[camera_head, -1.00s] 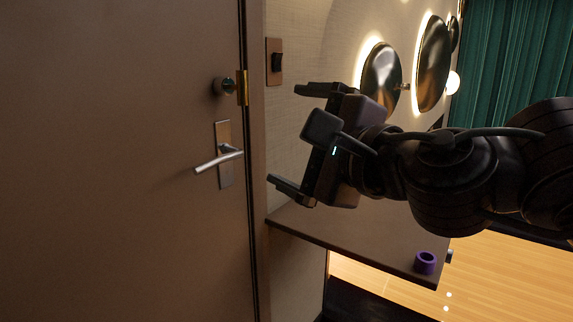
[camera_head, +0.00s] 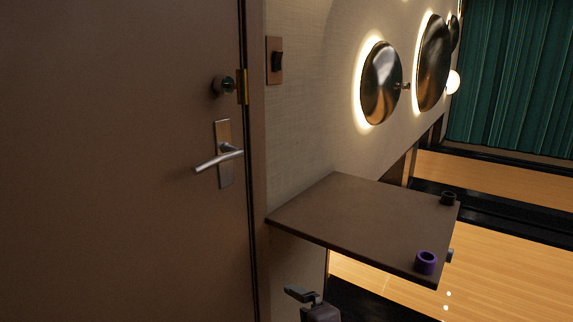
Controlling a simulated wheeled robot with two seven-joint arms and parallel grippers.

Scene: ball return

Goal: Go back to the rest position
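Only a small part of one gripper shows, at the bottom edge of the head view, below the shelf and right of the door frame. I take it to be my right gripper (camera_head: 303,296), as that arm came in from the right earlier. One dark finger and part of its body are visible; the rest is cut off by the frame, so its opening cannot be told. Nothing is seen held in it. My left gripper is out of view.
A brown door (camera_head: 120,190) with a lever handle (camera_head: 218,161) fills the left. A wall switch (camera_head: 275,61) is beside it. The space above the shelf is clear.

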